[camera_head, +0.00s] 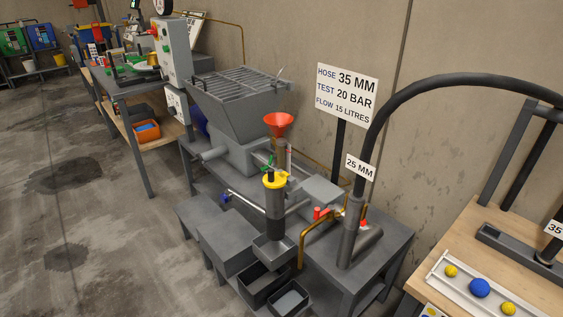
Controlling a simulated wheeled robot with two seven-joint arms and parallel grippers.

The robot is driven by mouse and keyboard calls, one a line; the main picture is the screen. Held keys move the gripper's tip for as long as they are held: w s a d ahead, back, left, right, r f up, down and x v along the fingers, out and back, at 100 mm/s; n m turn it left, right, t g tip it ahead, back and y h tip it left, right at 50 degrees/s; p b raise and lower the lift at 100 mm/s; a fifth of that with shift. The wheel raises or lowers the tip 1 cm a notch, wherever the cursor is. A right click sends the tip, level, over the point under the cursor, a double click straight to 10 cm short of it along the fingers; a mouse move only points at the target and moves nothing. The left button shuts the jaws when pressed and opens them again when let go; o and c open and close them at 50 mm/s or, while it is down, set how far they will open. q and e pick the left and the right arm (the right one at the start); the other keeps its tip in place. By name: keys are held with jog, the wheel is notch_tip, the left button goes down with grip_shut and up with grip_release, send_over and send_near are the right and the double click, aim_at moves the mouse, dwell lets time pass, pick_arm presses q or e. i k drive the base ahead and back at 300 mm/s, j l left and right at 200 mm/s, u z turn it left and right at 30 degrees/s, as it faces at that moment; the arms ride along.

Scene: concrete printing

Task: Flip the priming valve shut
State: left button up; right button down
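No part is labelled as the priming valve, so I cannot tell for sure which it is. A red funnel (279,123) stands on the grey pump (235,158) at the middle of the head view. A small green lever (267,163) sits just below and left of the funnel and stands tilted. Red handles (320,213) sit on the brass pipework lower right, beside the thick grey upright pipe. Whether any valve is open or shut is too small to tell. Neither of my grippers is in view.
A black cylinder with a yellow cap (274,195) stands before the pump, above dark bins (262,284). A black hose (440,82) arches to the right. A wooden table (500,240) holds a tray with balls. A sign (346,93) stands behind. Open floor (80,240) lies left.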

aim_at(274, 156)
jog(key=j+z, duration=0.1)
jog(key=z, duration=0.25)
jog(key=i+j+z, duration=0.1)
jog(key=z, duration=0.2)
jog(key=j+z, duration=0.15)
jog(key=z, duration=0.2)
jog(key=i+j+z, duration=0.15)
jog(key=j+z, duration=0.25)
jog(key=j, duration=0.85)
jog(key=j+z, duration=0.35)
jog(key=j, duration=1.4)
jog(key=k+j, duration=0.1)
jog(key=j, duration=0.4)
